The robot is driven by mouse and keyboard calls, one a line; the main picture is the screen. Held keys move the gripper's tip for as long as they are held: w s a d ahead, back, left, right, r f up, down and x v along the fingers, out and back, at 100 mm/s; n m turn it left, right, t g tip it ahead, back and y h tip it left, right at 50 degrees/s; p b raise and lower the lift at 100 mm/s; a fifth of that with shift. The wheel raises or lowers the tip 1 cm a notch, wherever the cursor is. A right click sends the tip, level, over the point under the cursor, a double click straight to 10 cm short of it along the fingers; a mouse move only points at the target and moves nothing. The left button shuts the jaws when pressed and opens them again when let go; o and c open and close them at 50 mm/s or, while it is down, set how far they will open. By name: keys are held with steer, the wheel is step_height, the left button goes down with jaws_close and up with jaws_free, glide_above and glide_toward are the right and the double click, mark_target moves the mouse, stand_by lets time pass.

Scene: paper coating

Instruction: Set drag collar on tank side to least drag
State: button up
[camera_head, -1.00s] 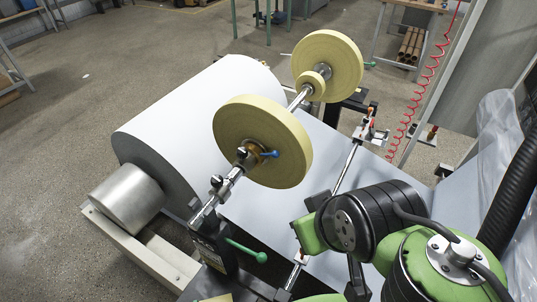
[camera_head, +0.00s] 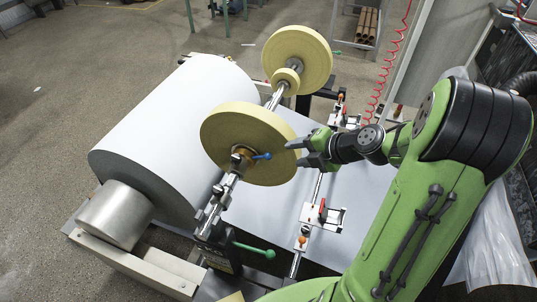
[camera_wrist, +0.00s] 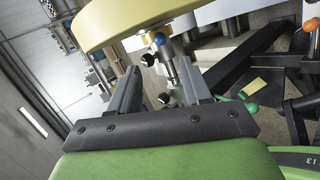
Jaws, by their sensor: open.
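The near yellow disc (camera_head: 252,120) sits on the metal shaft, with a brass-coloured collar (camera_head: 237,158) at its hub. A lever with a blue tip (camera_head: 263,156) sticks out from the collar, to the right in the head view. My gripper (camera_head: 297,154) is open and empty, its fingers pointing left just beside the blue tip. In the wrist view, the blue tip (camera_wrist: 159,39) and the metal shaft (camera_wrist: 168,70) show between and beyond my fingers (camera_wrist: 158,68). Black knobs sit along the shaft. I cannot tell whether a finger touches the lever or disc.
A far yellow disc (camera_head: 300,58) is on the same shaft. A green-knobbed lever (camera_head: 268,253) is below the shaft. A rod with clamps (camera_head: 322,212) crosses the sheet.

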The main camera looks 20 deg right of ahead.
mark_target(270, 156)
steer(key=p+x, duration=0.1)
steer(key=x, duration=1.2)
steer(key=shift+w+a+f, duration=0.1)
jaws_close()
